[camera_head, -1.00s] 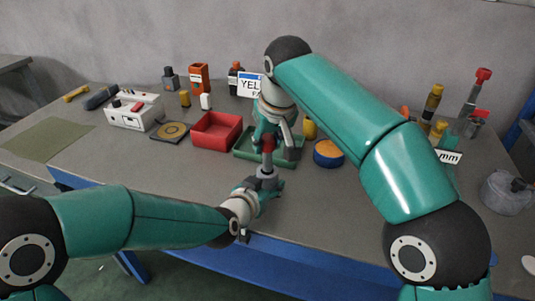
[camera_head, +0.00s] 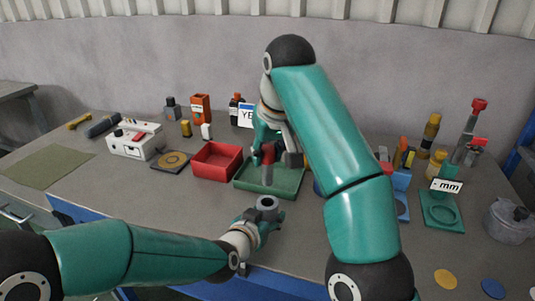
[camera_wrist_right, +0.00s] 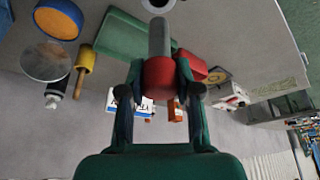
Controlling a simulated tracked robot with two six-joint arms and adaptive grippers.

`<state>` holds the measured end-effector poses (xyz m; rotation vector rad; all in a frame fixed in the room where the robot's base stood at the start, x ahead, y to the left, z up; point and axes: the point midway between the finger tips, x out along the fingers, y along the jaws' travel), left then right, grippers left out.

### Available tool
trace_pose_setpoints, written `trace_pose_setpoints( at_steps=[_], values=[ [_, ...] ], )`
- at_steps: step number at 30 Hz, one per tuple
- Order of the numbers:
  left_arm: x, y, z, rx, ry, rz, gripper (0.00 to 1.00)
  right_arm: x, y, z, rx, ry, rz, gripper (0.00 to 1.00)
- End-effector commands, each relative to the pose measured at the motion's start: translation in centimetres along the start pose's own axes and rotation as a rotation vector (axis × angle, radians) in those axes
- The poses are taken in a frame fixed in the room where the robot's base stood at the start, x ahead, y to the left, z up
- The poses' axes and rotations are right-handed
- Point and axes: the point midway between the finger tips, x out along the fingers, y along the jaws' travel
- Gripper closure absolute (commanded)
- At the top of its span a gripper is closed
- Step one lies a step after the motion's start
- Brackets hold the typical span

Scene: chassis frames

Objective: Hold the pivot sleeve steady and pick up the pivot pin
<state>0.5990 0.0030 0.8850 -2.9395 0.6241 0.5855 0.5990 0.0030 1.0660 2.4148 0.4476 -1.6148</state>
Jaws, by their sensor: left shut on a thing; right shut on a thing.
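The pivot pin has a red head (camera_head: 268,153) and a grey shaft (camera_head: 267,176). My right gripper (camera_head: 273,150) is shut on the red head and holds the pin upright, shaft down. The pivot sleeve (camera_head: 267,202) is a grey ring with a dark hole, upright at the table's front. My left gripper (camera_head: 264,217) is shut on the sleeve from the front left. The pin's lower end shows above the sleeve, apart from it. In the right wrist view the red head (camera_wrist_right: 159,77) sits between the fingers, and the shaft (camera_wrist_right: 160,38) points towards the sleeve (camera_wrist_right: 157,4), partly cut off.
A green tray (camera_head: 290,190) lies behind the sleeve, with a red bin (camera_head: 217,176) to its left. A white box (camera_head: 135,148) and a round-patterned pad (camera_head: 172,161) stand further left. A green holder (camera_head: 440,214) and a grey pot (camera_head: 509,226) are at the right.

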Motion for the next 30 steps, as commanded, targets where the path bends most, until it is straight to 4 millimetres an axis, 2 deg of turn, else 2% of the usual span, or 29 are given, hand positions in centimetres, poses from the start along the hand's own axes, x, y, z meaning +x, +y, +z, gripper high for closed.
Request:
trace_pose_setpoints(
  at_steps=[2,3,7,8,20,25,30],
  values=[
    [0.0,0.0,0.0,0.000,0.000,0.000,0.93,0.0,0.0,0.0,0.000,0.001,0.000,1.00],
    [0.0,0.0,0.0,0.000,0.000,0.000,0.43,0.0,0.0,0.0,0.000,0.001,0.000,1.00],
    [0.0,0.0,0.0,0.000,0.000,0.000,0.21,0.0,0.0,0.0,0.000,0.001,0.000,1.00],
    [0.0,0.0,0.0,0.000,0.000,0.000,0.19,0.0,0.0,0.0,0.000,0.001,0.000,1.00],
    [-0.5,0.0,-0.1,0.000,0.001,0.000,0.19,0.0,0.0,0.0,0.000,0.001,0.000,1.00],
    [-2.5,0.0,-0.1,0.000,0.001,0.000,0.19,0.0,0.0,0.0,0.000,0.001,0.000,1.00],
    [-6.0,0.0,-0.1,-0.001,0.002,0.000,0.19,0.0,0.0,0.0,0.000,0.001,0.000,1.00]
  ],
)
